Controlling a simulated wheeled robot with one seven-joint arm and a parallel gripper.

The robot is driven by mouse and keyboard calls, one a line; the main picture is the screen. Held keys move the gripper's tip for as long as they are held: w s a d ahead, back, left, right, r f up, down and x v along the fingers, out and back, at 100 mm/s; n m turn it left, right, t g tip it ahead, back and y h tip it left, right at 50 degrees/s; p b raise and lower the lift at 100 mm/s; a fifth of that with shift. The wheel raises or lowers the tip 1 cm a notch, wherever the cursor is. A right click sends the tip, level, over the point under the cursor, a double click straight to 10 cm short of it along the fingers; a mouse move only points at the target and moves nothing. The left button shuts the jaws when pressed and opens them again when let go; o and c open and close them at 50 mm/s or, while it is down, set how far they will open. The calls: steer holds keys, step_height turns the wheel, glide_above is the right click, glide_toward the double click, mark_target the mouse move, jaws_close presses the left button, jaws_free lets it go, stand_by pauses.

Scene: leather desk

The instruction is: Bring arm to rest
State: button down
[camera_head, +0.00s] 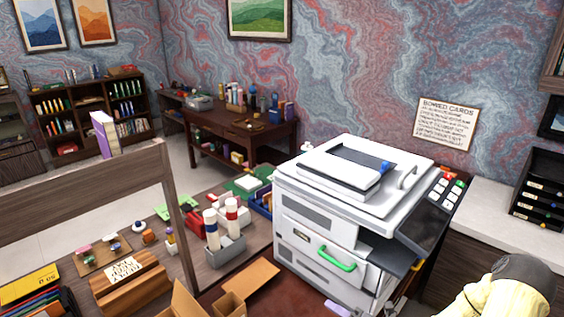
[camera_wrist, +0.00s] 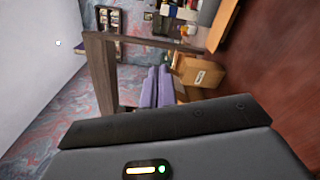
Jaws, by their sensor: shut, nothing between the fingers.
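My gripper (camera_wrist: 165,120) fills the lower part of the wrist view, as a grey body with a dark bar across its front edge and a small yellow and green light. It is shut and empty, and no object touches it there. In the head view part of my arm (camera_head: 510,290), pale yellow with a dark grey cap, shows at the lower right corner, right of the printer. My gripper's fingers do not show in the head view.
A white printer (camera_head: 345,190) stands close, left of my arm. A wooden frame (camera_head: 85,200) stands at left, before a cluttered desk. Cardboard boxes (camera_head: 190,303) lie at the bottom; a box (camera_wrist: 200,76) also shows in the wrist view. A pale counter (camera_head: 495,220) runs right.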

steer(key=s+a+r+n+g+h, duration=0.25)
steer(key=s+n+g, duration=0.45)
steer(key=n, duration=0.4)
steer(key=s+a+r+n+g+h, duration=0.1)
steer(key=s+a+n+g, duration=0.3)
steer(key=s+n+g, duration=0.5)
steer(key=w+d+r+n+t+h, duration=0.1)
steer(key=d+r+n+t+h, duration=0.2)
steer(key=n, duration=0.7)
steer(key=w+d+r+n+t+h, duration=0.1)
steer(key=d+r+n+t+h, duration=0.2)
steer(key=r+n+h, duration=0.3)
steer(key=n, duration=0.4)
steer(key=shift+w+r, duration=0.2)
steer(key=shift+h, duration=0.25)
